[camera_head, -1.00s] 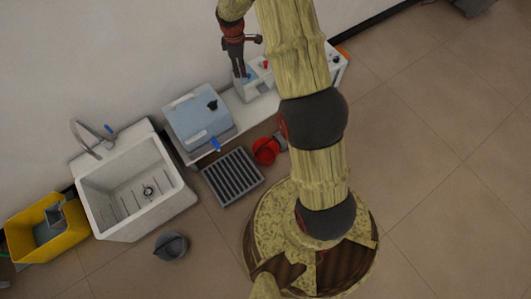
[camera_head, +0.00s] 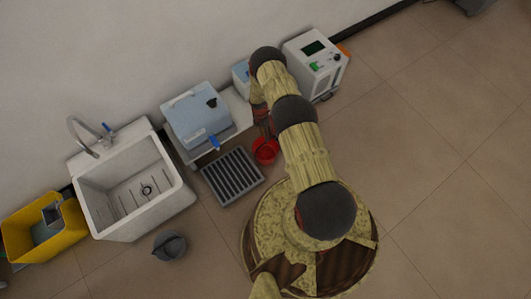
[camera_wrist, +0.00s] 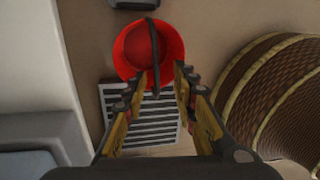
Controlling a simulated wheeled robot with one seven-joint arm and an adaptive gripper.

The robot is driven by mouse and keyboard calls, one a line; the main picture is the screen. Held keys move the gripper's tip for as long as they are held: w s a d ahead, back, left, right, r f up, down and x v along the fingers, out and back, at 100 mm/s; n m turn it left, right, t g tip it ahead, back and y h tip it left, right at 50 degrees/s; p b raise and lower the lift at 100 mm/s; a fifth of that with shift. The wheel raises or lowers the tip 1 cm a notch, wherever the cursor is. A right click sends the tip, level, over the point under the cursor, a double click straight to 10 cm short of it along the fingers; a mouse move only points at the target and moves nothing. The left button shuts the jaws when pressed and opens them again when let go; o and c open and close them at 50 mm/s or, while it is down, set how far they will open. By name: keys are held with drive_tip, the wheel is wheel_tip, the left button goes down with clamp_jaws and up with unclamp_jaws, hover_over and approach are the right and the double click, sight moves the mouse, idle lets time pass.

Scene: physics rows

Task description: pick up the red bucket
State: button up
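The red bucket (camera_head: 265,151) stands on the floor beside the grey slatted grate, partly hidden behind my arm in the head view. In the wrist view the bucket (camera_wrist: 160,52) is seen from above, with its dark handle running across its opening. My gripper (camera_wrist: 160,85) is open, its two fingers pointing at the bucket, one on each side of the handle's lower part. The handle shows between the fingertips, and I cannot tell whether they touch it. In the head view the gripper is mostly hidden by the arm.
A grey slatted grate (camera_head: 232,176) lies left of the bucket. A white sink (camera_head: 133,190), a blue-grey box (camera_head: 196,115) on a low bench and a white device (camera_head: 317,62) line the wall. A grey bucket (camera_head: 170,246) and a yellow bin (camera_head: 44,229) stand left. Floor at right is clear.

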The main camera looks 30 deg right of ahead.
drive_tip(key=f, duration=0.1)
drive_tip(key=f+b, duration=0.1)
drive_tip(key=f, duration=0.1)
drive_tip(key=shift+s, duration=0.35)
wheel_tip(320, 180, down, 5)
drive_tip(key=b, duration=0.2)
drive_tip(key=shift+s+f+b, duration=0.1)
drive_tip(key=shift+b, duration=0.3)
drive_tip(key=c, duration=0.3)
drive_tip(key=c, duration=0.4)
clamp_jaws()
